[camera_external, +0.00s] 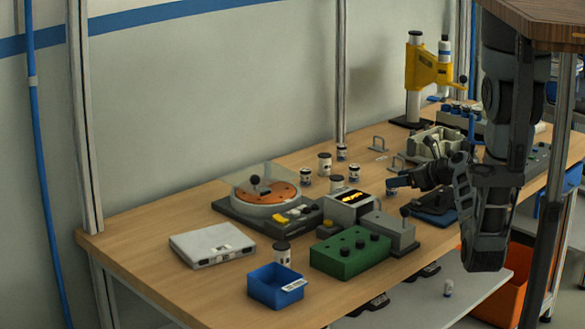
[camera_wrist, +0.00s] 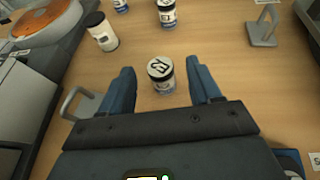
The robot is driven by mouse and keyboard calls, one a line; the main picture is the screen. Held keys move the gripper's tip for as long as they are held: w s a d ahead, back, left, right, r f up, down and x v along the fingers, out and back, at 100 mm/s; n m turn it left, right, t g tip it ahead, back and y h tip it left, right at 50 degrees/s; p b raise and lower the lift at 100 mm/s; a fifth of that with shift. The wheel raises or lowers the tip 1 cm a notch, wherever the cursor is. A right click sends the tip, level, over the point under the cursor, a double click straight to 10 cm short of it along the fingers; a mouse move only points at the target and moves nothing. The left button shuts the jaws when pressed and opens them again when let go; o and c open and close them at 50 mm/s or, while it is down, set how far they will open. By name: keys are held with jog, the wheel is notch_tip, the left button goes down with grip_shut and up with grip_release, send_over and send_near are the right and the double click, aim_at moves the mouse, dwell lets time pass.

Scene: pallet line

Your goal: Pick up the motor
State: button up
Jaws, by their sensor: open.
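Several small white cylinders with dark caps stand on the bench; they look like the motors, and none is clearly marked as one. In the wrist view one capped cylinder (camera_wrist: 162,76) stands upright between and just beyond the blue fingertips of my gripper (camera_wrist: 160,70). The fingers are open and apart from it, with wood showing on both sides. In the external view my gripper (camera_external: 398,182) is low over the bench, to the right of a capped cylinder (camera_external: 354,173). I cannot tell for certain that this is the same one.
Another cylinder (camera_wrist: 103,32) stands to the upper left. A metal handle (camera_wrist: 266,28) stands at the upper right. In the external view a green box (camera_external: 350,255), a grey box (camera_external: 388,234) and a blue bin (camera_external: 275,290) stand in front. A yellow press (camera_external: 424,70) stands behind.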

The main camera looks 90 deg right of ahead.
jog(key=shift+f, duration=0.4)
jog(key=x, duration=0.5)
jog(key=shift+f, duration=0.15)
jog(key=c, duration=1.1)
